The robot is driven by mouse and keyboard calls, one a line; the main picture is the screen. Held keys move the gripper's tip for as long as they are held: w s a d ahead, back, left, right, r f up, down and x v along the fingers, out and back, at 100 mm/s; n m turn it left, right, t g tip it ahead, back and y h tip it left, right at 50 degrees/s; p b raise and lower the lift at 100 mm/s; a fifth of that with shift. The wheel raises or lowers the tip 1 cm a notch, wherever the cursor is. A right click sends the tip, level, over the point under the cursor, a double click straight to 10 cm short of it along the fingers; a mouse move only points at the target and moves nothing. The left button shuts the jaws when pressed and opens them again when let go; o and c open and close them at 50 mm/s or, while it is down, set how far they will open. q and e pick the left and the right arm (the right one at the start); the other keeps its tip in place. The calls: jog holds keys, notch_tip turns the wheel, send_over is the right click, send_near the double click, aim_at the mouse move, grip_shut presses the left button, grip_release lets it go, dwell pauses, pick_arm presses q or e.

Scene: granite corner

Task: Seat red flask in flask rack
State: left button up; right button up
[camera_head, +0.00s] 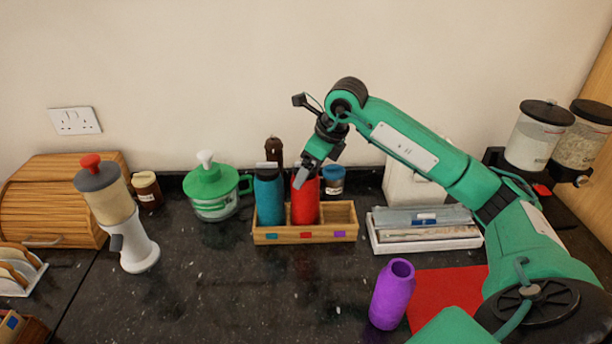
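The red flask (305,207) stands upright in the middle compartment of the wooden flask rack (265,238), above the rack's red label. A teal flask (269,200) stands in the left compartment, above a teal label. The right compartment, with a purple label, is empty. A purple flask (391,295) stands on the counter in front, to the right of the rack. My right gripper (302,179) is at the top of the red flask, pointing down. Its fingers overlap the flask's top, and whether they grip it is unclear. My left gripper is out of view.
A green-lidded jug (211,190) and a white blender-like appliance (125,220) stand left of the rack. A white tray of books (425,240) lies to its right. A red mat (445,290) lies under my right arm. Dark and blue-capped jars stand behind the rack. The front-middle counter is clear.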

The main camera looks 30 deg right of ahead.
jog(key=b+v, duration=0.1)
jog(key=v, duration=0.8)
jog(key=shift+r, duration=0.1)
